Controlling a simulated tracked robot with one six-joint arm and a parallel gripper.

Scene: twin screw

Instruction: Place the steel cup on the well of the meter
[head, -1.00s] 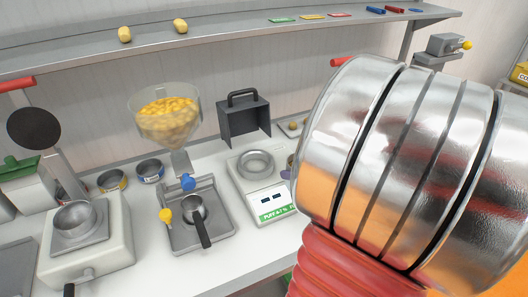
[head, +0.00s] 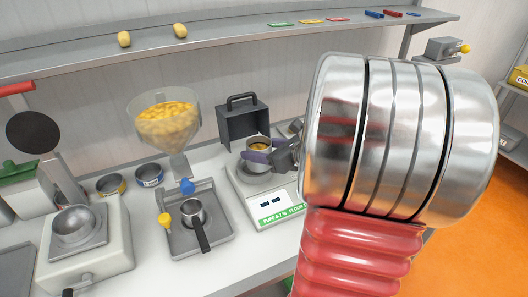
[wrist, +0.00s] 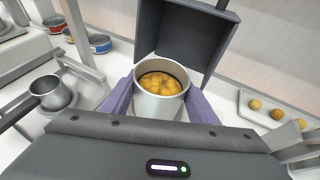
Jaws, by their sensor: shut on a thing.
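The steel cup (wrist: 161,99) holds several yellow-orange pieces and stands upright between my gripper's purple fingers. My gripper (head: 258,157) is shut on the cup, with one finger on each side in the wrist view. In the head view the cup (head: 257,144) is over the well (head: 252,179) of the meter (head: 277,205). The meter is a white box with a small dark display and a green label. The cup's base and the fingers hide much of the well, so I cannot tell whether the cup touches it.
A dark grey open box with a handle (head: 243,122) stands right behind the meter. A hopper of yellow pieces (head: 165,116) and a tray with a handled pot (head: 194,213) stand to the left. A tray with small round pieces (wrist: 276,112) lies to the right.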

